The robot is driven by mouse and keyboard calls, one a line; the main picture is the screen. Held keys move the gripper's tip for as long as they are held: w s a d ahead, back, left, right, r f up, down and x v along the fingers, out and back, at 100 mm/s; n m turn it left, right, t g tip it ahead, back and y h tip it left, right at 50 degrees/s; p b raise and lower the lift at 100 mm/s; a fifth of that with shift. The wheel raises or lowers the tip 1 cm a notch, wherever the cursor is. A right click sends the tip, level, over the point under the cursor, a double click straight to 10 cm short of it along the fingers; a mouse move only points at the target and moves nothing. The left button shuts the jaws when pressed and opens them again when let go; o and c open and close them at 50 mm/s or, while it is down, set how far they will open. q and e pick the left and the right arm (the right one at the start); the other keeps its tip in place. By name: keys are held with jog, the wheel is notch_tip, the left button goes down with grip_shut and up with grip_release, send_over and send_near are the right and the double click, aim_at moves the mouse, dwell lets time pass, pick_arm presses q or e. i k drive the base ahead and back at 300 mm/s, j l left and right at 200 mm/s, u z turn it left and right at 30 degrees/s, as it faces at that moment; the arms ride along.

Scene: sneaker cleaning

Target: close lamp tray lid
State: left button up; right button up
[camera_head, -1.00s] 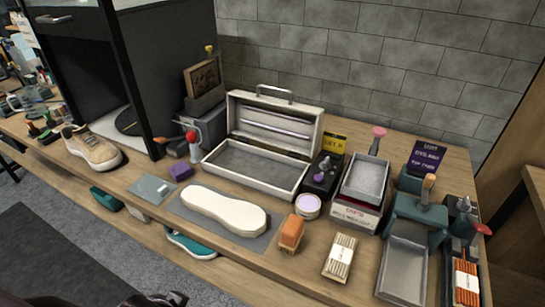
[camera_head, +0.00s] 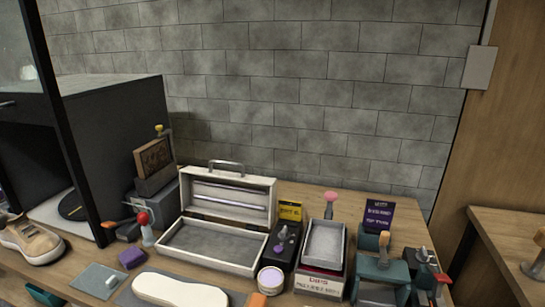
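The lamp tray (camera_head: 212,276) is a pale box on the workbench, left of the picture's middle. Its lid (camera_head: 272,186) stands raised at the back, hinged open, with a metal handle (camera_head: 226,166) on its top edge. Lamp tubes (camera_head: 230,197) show inside the lid. The tray's grey bottom looks empty. Neither of my grippers shows in the head view.
A black device with a purple knob (camera_head: 281,247) and a round tin (camera_head: 271,279) stand close right of the tray. A red-knobbed lever (camera_head: 142,219) stands to its left. A white insole (camera_head: 180,291) lies in front. A brick wall (camera_head: 300,90) rises behind.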

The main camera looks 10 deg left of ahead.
aim_at(243, 196)
jog(key=j+z, duration=0.2)
jog(key=j, duration=0.25)
jog(key=k+j+z, duration=0.2)
jog(key=j, duration=0.25)
jog(key=j+z, duration=0.25)
jog(key=j, duration=0.2)
